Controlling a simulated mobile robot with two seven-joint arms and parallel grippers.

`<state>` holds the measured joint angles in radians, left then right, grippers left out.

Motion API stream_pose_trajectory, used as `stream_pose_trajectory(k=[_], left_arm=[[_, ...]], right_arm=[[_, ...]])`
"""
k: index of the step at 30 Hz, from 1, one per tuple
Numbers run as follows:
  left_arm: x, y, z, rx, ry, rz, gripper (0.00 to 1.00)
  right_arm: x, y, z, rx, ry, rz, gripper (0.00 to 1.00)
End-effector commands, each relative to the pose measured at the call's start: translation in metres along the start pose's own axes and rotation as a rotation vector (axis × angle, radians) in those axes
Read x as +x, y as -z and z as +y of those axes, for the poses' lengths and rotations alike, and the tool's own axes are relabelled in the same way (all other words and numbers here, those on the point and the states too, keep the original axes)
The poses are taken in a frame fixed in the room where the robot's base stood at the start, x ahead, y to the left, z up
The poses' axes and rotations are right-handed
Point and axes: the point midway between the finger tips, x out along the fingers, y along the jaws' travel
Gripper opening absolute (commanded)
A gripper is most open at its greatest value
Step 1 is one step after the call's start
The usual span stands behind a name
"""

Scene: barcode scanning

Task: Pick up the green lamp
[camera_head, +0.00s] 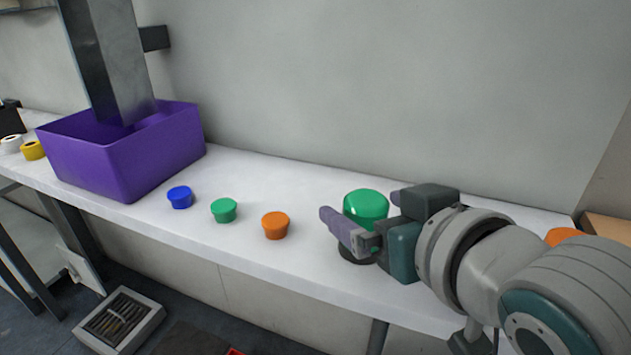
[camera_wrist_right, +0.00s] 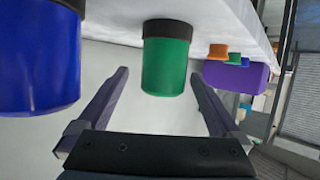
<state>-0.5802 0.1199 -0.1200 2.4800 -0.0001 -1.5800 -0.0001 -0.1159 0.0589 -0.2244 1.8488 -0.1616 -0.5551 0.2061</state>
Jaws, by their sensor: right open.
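The green lamp (camera_head: 365,204) has a green dome on a black base and stands upright on the white shelf. In the right wrist view, which is upside down, the green lamp (camera_wrist_right: 166,67) shows between and beyond my open fingers. My right gripper (camera_head: 358,207) is at the lamp in the head view, with one finger in front of it and partly hiding it. In the wrist view the right gripper (camera_wrist_right: 159,74) holds nothing, and I see gaps on both sides of the lamp. My left gripper is not in view.
A blue lamp (camera_wrist_right: 38,58) stands close beside the green one. Small blue (camera_head: 180,197), green (camera_head: 224,210) and orange (camera_head: 276,225) caps sit left along the shelf (camera_head: 250,173). A purple bin (camera_head: 95,165) stands farther left. An orange object (camera_head: 561,236) shows behind my right arm.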

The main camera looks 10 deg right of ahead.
Motion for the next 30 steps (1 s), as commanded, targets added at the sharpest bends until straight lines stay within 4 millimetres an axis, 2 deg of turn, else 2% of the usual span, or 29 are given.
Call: stream_pose_trajectory(k=[1,6,16,30], left_arm=[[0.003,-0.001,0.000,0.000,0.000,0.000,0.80],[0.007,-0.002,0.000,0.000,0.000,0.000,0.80],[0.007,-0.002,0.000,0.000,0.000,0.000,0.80],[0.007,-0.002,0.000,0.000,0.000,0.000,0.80]], right_arm=[[0.009,-0.002,-0.002,0.002,0.001,0.000,1.00],[0.032,-0.003,-0.004,0.001,0.001,0.001,1.00],[0.037,-0.002,-0.004,0.001,0.001,0.000,0.99],[0.037,-0.003,-0.004,0.001,0.001,0.000,0.46]])
